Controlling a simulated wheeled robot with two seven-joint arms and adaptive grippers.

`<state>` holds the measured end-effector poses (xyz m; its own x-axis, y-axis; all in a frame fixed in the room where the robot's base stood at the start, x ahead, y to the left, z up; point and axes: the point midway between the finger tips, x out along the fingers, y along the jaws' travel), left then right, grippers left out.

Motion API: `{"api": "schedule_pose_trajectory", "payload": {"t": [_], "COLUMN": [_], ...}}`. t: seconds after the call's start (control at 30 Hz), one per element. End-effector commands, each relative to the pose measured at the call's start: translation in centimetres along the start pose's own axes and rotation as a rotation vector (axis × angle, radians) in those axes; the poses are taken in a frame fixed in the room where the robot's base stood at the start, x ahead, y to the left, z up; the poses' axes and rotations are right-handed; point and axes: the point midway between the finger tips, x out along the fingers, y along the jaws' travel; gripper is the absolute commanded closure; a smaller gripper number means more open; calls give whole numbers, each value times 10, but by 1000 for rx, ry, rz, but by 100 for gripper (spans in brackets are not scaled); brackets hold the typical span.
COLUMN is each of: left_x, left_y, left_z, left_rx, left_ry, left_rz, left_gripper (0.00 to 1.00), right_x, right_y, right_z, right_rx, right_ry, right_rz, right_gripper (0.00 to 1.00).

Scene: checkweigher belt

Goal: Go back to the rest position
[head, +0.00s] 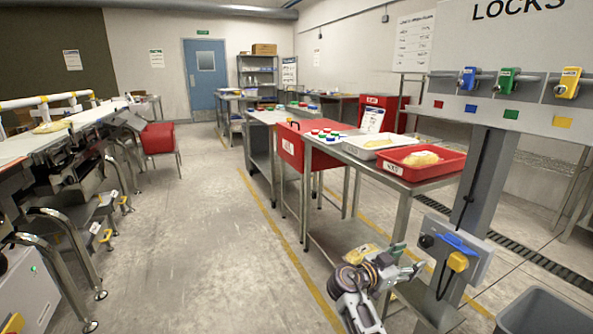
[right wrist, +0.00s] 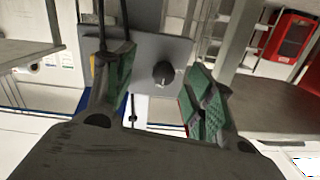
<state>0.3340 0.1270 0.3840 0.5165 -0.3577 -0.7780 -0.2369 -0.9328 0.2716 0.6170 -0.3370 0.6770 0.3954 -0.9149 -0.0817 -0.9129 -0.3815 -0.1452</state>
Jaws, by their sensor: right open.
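My right gripper (head: 406,262) is open and empty, low in the head view, to the left of a grey switch box (head: 470,243) on a post. The box carries a black knob (head: 426,241), a blue piece (head: 457,243) and a yellow padlock (head: 458,262). In the right wrist view the open fingers (right wrist: 158,88) stand apart, with the black knob (right wrist: 163,74) and the grey box face (right wrist: 150,50) beyond the gap. I cannot tell the exact distance to the box. My left gripper is not in view.
A steel table (head: 395,181) with a red tray (head: 412,173) and a white tray (head: 381,154) stands behind the gripper. A board (head: 488,36) with blue, green and yellow padlocks hangs above. A grey bin (head: 540,312) is at lower right. The floor at centre left is clear.

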Motion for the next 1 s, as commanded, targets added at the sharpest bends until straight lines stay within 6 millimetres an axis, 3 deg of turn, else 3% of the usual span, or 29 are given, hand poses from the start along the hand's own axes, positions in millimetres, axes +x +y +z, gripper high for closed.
{"api": "schedule_pose_trajectory", "payload": {"t": [0.47,0.7,1.0], "left_x": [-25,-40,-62], "left_y": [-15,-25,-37], "left_z": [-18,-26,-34], "left_rx": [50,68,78], "left_ry": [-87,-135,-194], "left_rz": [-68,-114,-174], "left_gripper": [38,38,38], "right_x": [-16,-41,-84], "right_y": [81,121,168], "right_z": [102,141,173], "right_rx": [-339,-510,-705], "right_ry": [-400,-589,-796], "right_rz": [-97,-212,-415], "right_gripper": [45,45,45]}}
